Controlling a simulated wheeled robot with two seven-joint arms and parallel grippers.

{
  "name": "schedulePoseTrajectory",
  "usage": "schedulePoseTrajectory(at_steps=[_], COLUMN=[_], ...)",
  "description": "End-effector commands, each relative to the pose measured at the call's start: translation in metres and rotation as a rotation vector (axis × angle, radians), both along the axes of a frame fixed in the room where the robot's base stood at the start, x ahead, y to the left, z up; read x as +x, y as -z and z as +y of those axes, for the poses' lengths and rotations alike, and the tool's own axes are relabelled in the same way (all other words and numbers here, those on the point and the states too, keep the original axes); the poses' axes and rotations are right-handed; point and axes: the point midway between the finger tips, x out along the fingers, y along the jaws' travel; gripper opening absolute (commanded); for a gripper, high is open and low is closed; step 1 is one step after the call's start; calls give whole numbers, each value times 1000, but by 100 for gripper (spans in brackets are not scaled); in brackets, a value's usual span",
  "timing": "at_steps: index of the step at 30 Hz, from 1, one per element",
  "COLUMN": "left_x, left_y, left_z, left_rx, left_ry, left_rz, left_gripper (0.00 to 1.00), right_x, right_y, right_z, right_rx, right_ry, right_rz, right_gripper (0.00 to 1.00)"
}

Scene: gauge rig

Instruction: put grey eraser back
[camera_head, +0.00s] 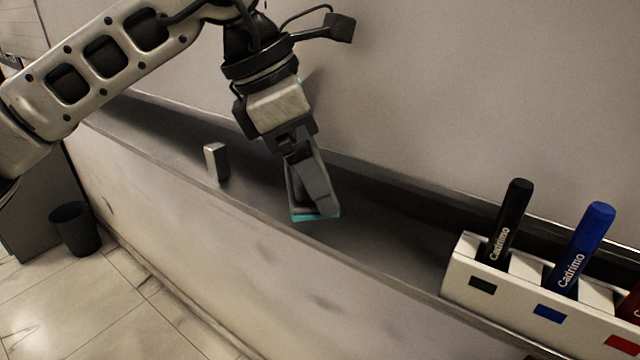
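A small block with a pale grey face and a dark side (216,161), which looks like the grey eraser, stands upright on the dark ledge (395,225) along the wall. My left gripper (315,212) points down over the ledge, to the right of the block and apart from it. Its grey fingers overlap in this view and show teal at their edges and tips. I cannot tell whether they are apart or closed, or whether something is between them. My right gripper is out of view.
A white holder (462,275) with coloured labels stands at the right end of the ledge. It holds a black marker (507,222), a blue marker (580,248) and a partly cut-off red one (631,303). The ledge between gripper and holder is clear. A dark bin (75,230) stands on the floor.

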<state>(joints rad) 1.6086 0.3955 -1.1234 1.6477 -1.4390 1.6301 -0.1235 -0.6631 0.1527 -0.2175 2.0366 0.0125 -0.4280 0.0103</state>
Motion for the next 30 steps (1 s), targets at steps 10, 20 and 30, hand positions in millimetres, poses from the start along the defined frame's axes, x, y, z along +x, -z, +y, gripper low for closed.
schedulePoseTrajectory(at_steps=[10,20,30], left_x=[3,2,3], left_y=[36,42,28], left_z=[-9,-8,-3], left_rx=[1,2,-1], left_ry=[0,0,-2], left_rz=[2,1,-4], left_gripper=[76,100,100], right_x=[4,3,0], right_y=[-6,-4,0], right_z=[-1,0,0], right_rx=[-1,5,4], right_ry=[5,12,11], right_rz=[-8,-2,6], right_gripper=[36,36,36])
